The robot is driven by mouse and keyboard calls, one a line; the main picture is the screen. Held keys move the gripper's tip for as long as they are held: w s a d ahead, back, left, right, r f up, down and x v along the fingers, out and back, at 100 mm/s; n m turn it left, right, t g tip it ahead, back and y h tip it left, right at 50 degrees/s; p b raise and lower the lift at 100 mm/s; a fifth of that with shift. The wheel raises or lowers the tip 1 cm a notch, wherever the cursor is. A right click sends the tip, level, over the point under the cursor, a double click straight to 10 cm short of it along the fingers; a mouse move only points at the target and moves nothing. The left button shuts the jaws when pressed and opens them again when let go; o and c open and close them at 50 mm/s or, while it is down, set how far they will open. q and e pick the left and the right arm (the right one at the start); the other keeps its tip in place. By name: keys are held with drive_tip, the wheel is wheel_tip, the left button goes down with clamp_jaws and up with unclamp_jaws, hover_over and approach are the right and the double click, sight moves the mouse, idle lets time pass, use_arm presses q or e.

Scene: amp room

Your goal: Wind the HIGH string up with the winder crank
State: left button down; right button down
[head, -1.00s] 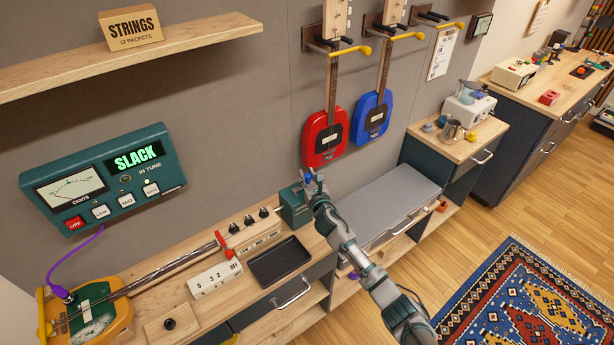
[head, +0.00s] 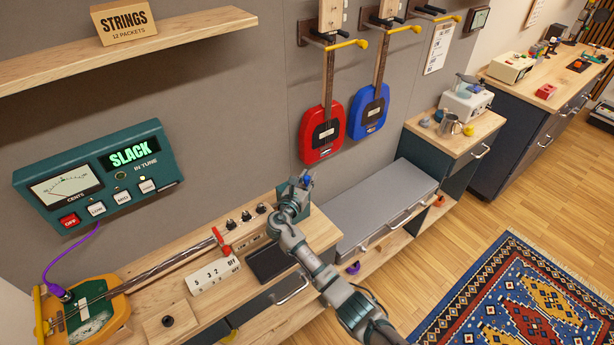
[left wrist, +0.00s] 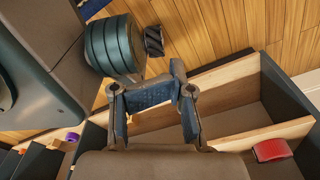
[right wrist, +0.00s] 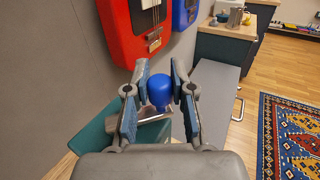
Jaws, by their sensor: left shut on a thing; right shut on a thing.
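The winder is a dark green box (head: 318,192) at the right end of the bench, partly hidden by my right arm. Its crank has a blue knob (right wrist: 158,90), and a pale crank arm shows below it in the right wrist view. My right gripper (head: 299,186) has its fingers on both sides of the knob and is shut on it. The stringed instrument (head: 92,306) lies at the bench's left end, its strings running along the neck to the pegs (head: 246,216). The tuner (head: 95,177) reads SLACK. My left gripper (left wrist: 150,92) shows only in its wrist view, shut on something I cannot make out.
A white number strip (head: 212,275) and black tray (head: 270,260) lie in front of the neck. A grey case (head: 385,205) stands right of the winder. Red (head: 322,138) and blue (head: 367,112) instruments hang above. An open wooden drawer (left wrist: 225,80) holds a red thing (left wrist: 271,150).

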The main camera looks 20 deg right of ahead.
drive_tip(key=m+g+h, duration=0.1)
drive_tip(key=g+h+b, duration=0.1)
drive_tip(key=s+m+g, duration=0.1)
drive_tip(key=shift+a+m+h, duration=0.3)
drive_tip(key=shift+a+h, duration=0.05)
drive_tip(key=shift+h, duration=0.05)
use_arm(q)
drive_tip(key=w+d+r+b, duration=0.1)
drive_tip(key=w+r, duration=0.2)
drive_tip(key=w, duration=0.3)
drive_tip(key=shift+w+d+r+t, duration=0.15)
drive_tip(key=shift+w+t, duration=0.15)
use_arm(e)
drive_tip(key=shift+s+a+m+g+h, duration=0.1)
drive_tip(key=shift+s+m+g+h, duration=0.05)
drive_tip(key=shift+m+g+h, duration=0.35)
drive_tip(key=c, duration=1)
unclamp_jaws()
drive_tip(key=shift+o, duration=0.2)
drive_tip(key=shift+a, duration=0.1)
drive_tip(key=v, duration=1.2)
drive_tip(key=shift+r, duration=0.1)
